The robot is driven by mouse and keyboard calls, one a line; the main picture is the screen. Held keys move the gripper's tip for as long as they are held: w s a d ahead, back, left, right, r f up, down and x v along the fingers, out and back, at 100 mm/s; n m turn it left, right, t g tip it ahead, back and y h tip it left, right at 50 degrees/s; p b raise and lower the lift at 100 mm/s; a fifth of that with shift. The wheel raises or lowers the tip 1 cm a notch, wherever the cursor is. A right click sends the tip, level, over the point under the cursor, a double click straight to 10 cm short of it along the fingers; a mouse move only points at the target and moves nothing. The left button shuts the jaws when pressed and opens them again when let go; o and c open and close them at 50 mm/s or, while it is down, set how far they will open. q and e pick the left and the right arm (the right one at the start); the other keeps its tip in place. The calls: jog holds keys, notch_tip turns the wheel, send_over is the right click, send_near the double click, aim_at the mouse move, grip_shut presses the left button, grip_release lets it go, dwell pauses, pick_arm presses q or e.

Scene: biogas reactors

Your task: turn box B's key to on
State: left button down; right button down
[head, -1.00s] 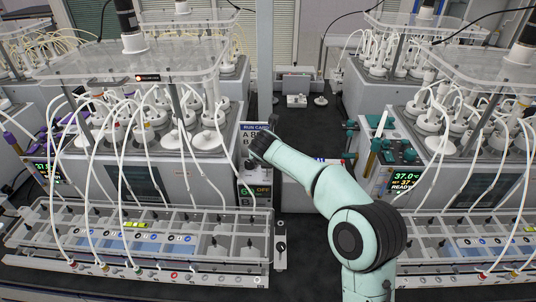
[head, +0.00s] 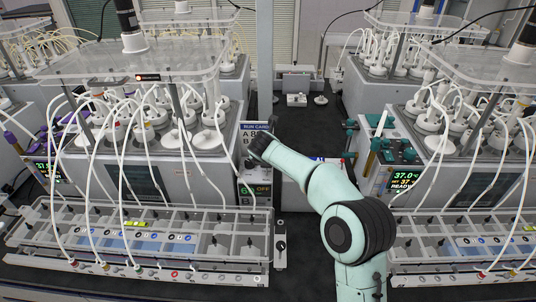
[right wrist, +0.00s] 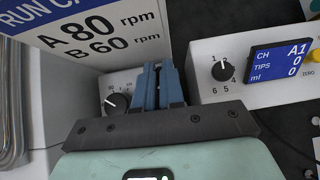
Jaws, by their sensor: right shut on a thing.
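Box B (head: 247,201) stands at the right end of the left reactor, with a lit display (head: 255,190) reading OFF. My right gripper (head: 256,150) reaches in front of it, under the run card (head: 257,127). In the right wrist view, the blue fingers of my right gripper (right wrist: 158,72) are close together at the box face, right of a black dial (right wrist: 118,101). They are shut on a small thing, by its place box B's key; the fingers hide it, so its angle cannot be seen. My left gripper is out of view.
A white unit with a black numbered knob (right wrist: 222,70) and blue screen (right wrist: 280,62) stands just right of the fingers. A rack of tubes (head: 140,270) lies in front of the left reactor. The dark aisle (head: 300,125) between the reactors is mostly clear.

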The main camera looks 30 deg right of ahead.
jog(key=shift+w+a+r+m+g+h+p, duration=0.15)
jog(key=shift+m+g+h+p, duration=0.3)
jog(key=shift+m, duration=0.35)
jog(key=m+g+h+p, duration=0.1)
jog(key=m+g, duration=0.1)
jog(key=m, duration=0.1)
jog(key=shift+w+a+h+p, duration=0.1)
jog(key=shift+w+h+p, duration=0.05)
jog(key=shift+h+p, duration=0.2)
jog(key=shift+m+g, duration=0.25)
jog(key=shift+m, duration=0.35)
jog(key=shift+m+g+h, duration=0.5)
jog(key=shift+m+g, duration=0.1)
jog(key=shift+m, duration=0.3)
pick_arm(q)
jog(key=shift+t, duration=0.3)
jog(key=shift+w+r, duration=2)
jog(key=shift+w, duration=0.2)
pick_arm(e)
jog(key=shift+w+f+m+g, duration=0.1)
jog(key=shift+f+m+g, duration=0.1)
jog(key=shift+m+g, duration=0.8)
jog(key=shift+m, duration=0.4)
jog(key=c, duration=1.2)
grip_release()
jog(key=shift+c, duration=0.2)
